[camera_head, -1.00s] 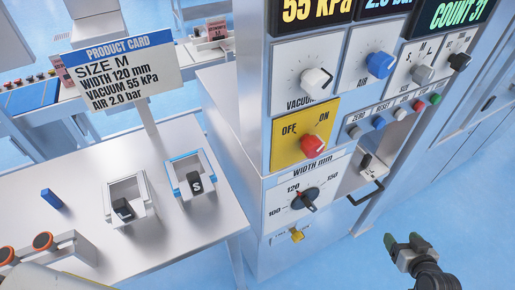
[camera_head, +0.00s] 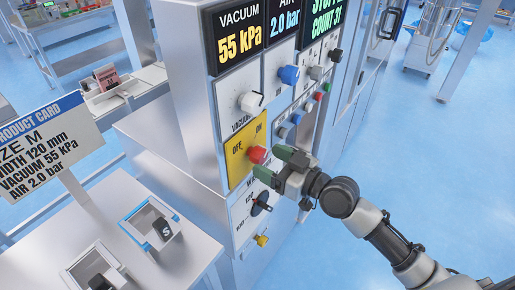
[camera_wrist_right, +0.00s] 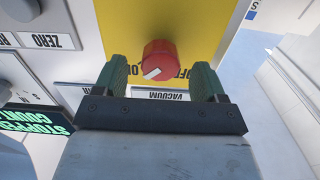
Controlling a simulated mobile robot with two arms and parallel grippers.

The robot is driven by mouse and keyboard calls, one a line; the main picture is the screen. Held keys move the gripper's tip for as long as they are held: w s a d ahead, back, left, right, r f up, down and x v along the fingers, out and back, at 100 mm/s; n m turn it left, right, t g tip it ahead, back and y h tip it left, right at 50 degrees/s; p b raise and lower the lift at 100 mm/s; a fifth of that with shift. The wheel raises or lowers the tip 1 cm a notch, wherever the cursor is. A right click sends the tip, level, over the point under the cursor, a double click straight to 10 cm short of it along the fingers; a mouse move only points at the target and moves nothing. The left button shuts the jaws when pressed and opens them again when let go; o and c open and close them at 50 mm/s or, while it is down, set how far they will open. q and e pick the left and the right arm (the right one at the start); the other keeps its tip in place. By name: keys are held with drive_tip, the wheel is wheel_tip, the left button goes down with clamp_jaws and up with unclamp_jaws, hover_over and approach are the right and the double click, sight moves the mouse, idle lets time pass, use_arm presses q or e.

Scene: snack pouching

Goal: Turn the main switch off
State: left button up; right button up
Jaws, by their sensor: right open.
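The main switch is a red knob (camera_head: 257,154) on a yellow plate (camera_head: 237,163) marked OFF and ON, on the front of the machine. My right gripper (camera_head: 277,165) is open in front of it, its green fingertips close to the knob. In the right wrist view the red knob (camera_wrist_right: 160,58) shows between the two spread fingers (camera_wrist_right: 161,68), with gaps on both sides. The knob's white mark points toward the ON side, and the plate's lettering is partly hidden by my gripper. My left gripper is out of view.
Above the switch are the vacuum knob (camera_head: 251,101) and blue air knob (camera_head: 289,74). Below it is the black width dial (camera_head: 262,203), partly covered by my gripper. A product card (camera_head: 46,146) stands at the left. Open floor lies to the right.

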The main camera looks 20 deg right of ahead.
sight(264, 159)
drive_tip(key=x, duration=0.2)
drive_tip(key=shift+w+a+r+p, duration=0.15)
drive_tip(key=shift+w+a+p, duration=0.05)
drive_tip(key=shift+a+p, duration=0.1)
drive_tip(key=shift+w+a, duration=0.2)
drive_tip(key=shift+w, duration=0.2)
drive_tip(key=c, duration=0.9)
